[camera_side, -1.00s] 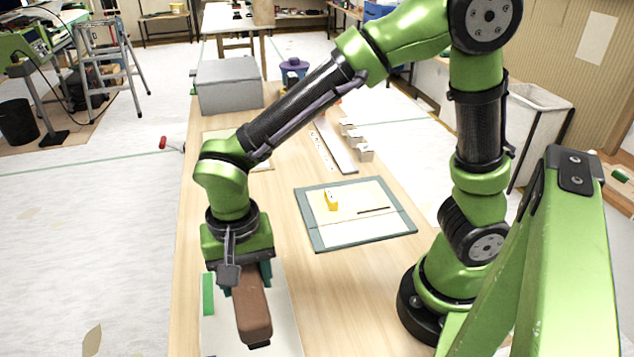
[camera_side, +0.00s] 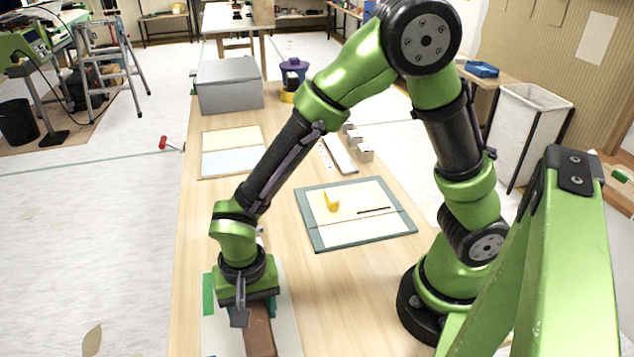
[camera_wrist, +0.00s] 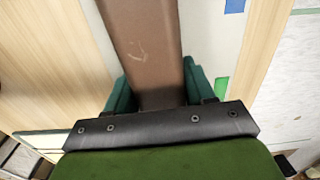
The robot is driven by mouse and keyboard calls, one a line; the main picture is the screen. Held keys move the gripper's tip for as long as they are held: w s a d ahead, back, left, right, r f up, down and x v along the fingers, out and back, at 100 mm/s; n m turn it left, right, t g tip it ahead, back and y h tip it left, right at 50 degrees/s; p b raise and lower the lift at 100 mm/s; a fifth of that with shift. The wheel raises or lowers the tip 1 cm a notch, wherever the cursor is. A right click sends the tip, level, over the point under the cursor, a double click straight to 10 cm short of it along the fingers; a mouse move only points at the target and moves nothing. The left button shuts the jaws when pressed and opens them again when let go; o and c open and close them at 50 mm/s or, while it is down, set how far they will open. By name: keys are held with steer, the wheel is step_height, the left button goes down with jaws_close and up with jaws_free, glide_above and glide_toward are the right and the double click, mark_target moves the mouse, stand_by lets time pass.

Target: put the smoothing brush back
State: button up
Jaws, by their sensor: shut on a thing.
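The smoothing brush shows as a long brown block (camera_side: 261,338), low in the side view and running to its bottom edge. My gripper (camera_side: 247,312) is shut on it. In the wrist view the brown block (camera_wrist: 148,38) lies between the two teal fingers of my gripper (camera_wrist: 158,88). The brush is over a pale board (camera_side: 284,305) at the near end of the table. I cannot tell whether it touches the board. Its far end and underside are hidden.
A green strip (camera_side: 208,293) lies on the pale board's left side. A green-edged mat (camera_side: 312,235) with a yellow piece (camera_side: 331,201) and a thin dark stick (camera_side: 374,210) lies right. A grey box (camera_side: 229,92) stands at the back.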

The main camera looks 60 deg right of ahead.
steer(key=o, duration=1.1)
steer(key=shift+f, duration=0.1)
steer(key=shift+c, duration=0.2)
step_height(320, 180, up, 16)
steer(key=s+d+r+n+t+y, duration=0.1)
steer(key=s+d+r+n+t, duration=0.1)
steer(key=d, duration=0.6)
steer(key=s+d+r+n+t+y, duration=0.1)
steer(key=d+r+t, duration=0.3)
steer(key=d, duration=0.5)
steer(key=shift+s+n+t, duration=0.6)
steer(key=shift+s+n, duration=0.1)
steer(key=shift+s, duration=0.05)
